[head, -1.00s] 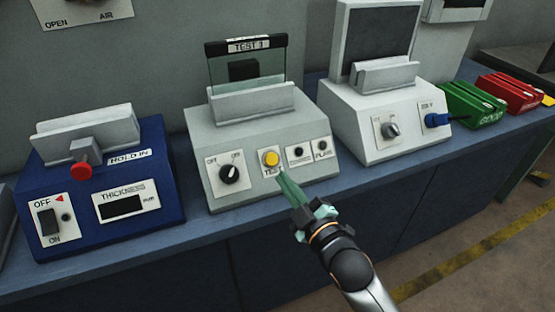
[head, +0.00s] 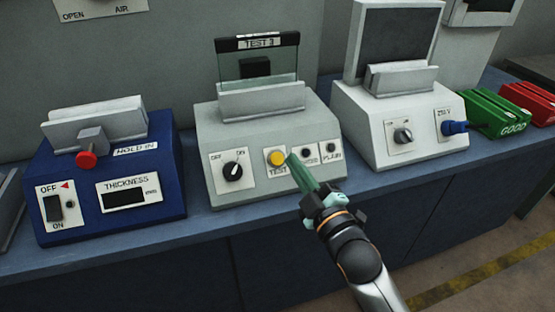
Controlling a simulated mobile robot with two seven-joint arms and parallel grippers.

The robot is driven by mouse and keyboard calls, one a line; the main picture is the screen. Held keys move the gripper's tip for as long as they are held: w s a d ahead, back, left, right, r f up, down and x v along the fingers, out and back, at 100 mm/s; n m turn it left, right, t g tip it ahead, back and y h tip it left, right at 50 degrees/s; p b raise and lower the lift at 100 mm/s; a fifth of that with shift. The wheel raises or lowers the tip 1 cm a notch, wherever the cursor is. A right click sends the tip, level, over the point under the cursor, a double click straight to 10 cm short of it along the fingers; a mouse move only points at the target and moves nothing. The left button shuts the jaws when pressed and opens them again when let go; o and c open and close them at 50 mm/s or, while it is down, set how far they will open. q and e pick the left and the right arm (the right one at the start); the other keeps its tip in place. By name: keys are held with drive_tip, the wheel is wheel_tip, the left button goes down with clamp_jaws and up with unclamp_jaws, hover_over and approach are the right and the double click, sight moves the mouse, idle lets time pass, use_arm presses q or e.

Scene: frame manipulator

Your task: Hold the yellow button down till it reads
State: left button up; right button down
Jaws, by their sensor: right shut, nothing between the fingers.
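The yellow button (head: 276,157) sits on the sloped front of the grey test unit (head: 212,118), above a "TEST" label. My right gripper (head: 293,160) is shut and empty, with its green fingers pointing up and left. Its fingertips are just right of the button, in front of the panel. I cannot tell whether they touch the panel; the button's face is uncovered. The fingers partly cover the label of the left of two small dark lamps (head: 306,152). The other lamp (head: 331,148) reads "PLAIN", and both look unlit. My left gripper is out of view.
A black OFF/ON knob (head: 233,171) is left of the button. A blue thickness unit (head: 163,190) with a red knob stands left, a white unit (head: 440,148) right. Green (head: 500,114) and red (head: 529,101) trays lie farther right. Free room is in front of the bench.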

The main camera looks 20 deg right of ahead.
sight(277, 159)
use_arm(q)
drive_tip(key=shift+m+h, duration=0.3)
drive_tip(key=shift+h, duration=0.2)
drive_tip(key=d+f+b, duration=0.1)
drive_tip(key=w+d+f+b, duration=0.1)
drive_tip(key=b, duration=0.1)
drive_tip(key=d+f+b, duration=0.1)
drive_tip(key=b, duration=0.1)
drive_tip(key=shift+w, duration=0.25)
use_arm(e)
drive_tip(key=w+f, duration=0.5)
drive_tip(key=w, duration=0.1)
drive_tip(key=shift+w, duration=0.35)
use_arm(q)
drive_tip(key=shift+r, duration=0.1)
use_arm(e)
drive_tip(key=shift+a, duration=0.1)
idle(0.4)
drive_tip(key=shift+w+f, duration=0.3)
